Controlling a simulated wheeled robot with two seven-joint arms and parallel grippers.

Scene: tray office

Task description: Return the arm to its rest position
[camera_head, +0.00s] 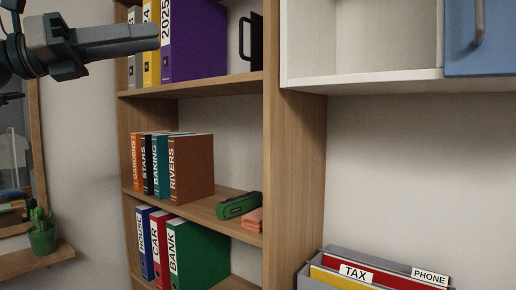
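My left gripper (134,39) is dark grey and comes in from the upper left corner, with its fingers pointing right. It is raised in front of the wall and the upper left side of the wooden shelf (292,160). The fingers are seen nearly edge-on, so I cannot tell whether they are open or shut. I see no object between them. My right gripper is not in view.
Binders, including a purple one (198,40), and books, such as the brown RIVERS book (192,168), fill the shelf. A green stapler (238,205) lies there. A white cabinet (360,76) hangs right. A grey file tray (335,250) stands below. A cactus pot (42,241) sits left.

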